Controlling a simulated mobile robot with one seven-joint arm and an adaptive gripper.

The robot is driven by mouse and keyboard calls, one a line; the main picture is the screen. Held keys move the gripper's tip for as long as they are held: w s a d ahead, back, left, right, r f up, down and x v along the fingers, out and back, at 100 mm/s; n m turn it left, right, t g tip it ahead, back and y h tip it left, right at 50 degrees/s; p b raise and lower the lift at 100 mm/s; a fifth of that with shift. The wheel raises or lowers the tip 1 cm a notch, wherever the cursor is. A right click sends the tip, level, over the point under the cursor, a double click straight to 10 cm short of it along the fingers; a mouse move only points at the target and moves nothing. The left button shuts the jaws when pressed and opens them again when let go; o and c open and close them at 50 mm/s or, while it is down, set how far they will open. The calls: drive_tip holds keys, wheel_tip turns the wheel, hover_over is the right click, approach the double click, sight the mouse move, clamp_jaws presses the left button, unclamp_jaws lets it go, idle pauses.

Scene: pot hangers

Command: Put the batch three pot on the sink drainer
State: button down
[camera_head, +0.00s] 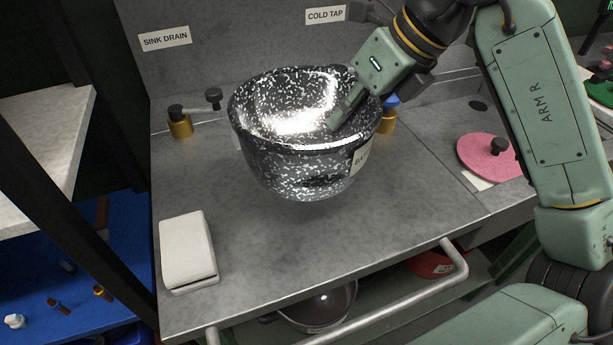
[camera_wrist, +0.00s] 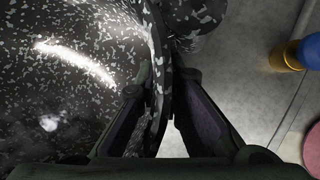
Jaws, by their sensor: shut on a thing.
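A black pot with white speckles (camera_head: 290,160) is over the grey metal counter (camera_head: 240,255), below a "SINK DRAIN" sign (camera_head: 165,39). A pale label (camera_head: 359,159) on its right side is mostly cut off from reading. My gripper (camera_head: 338,118) is shut on the pot's right rim, one finger inside the bowl. In the wrist view the rim passes between both fingers of my gripper (camera_wrist: 160,105), and the speckled pot (camera_wrist: 60,70) fills the left side. The pot looks close to upright. I cannot tell whether its base touches the counter.
Brass-based taps (camera_head: 180,122) stand behind the pot. A white box (camera_head: 187,250) lies at the counter's front left. A pink disc with a black knob (camera_head: 488,158) lies at the right. A rail (camera_head: 400,283) runs along the front, with pots on the shelf below. The counter's front middle is clear.

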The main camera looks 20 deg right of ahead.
sight(344, 135)
wheel_tip(344, 135, down, 4)
drive_tip(key=shift+s+f+p, duration=0.1)
drive_tip(key=shift+s+p, duration=0.05)
drive_tip(key=shift+p, duration=0.2)
wheel_tip(344, 135, down, 5)
drive_tip(key=shift+r+p, duration=0.2)
drive_tip(key=shift+p, duration=0.15)
drive_tip(key=shift+f, duration=0.25)
drive_tip(key=shift+f+b, duration=0.2)
drive_tip(key=shift+b, duration=0.1)
drive_tip(key=c, duration=1.7)
unclamp_jaws()
drive_tip(key=shift+r, duration=0.1)
drive_tip(key=shift+r+p, duration=0.25)
drive_tip(key=shift+p, duration=0.15)
drive_tip(key=b+v, duration=0.1)
drive_tip(key=v, duration=1)
drive_tip(key=shift+r+b, duration=0.3)
drive_tip(key=shift+b, duration=0.1)
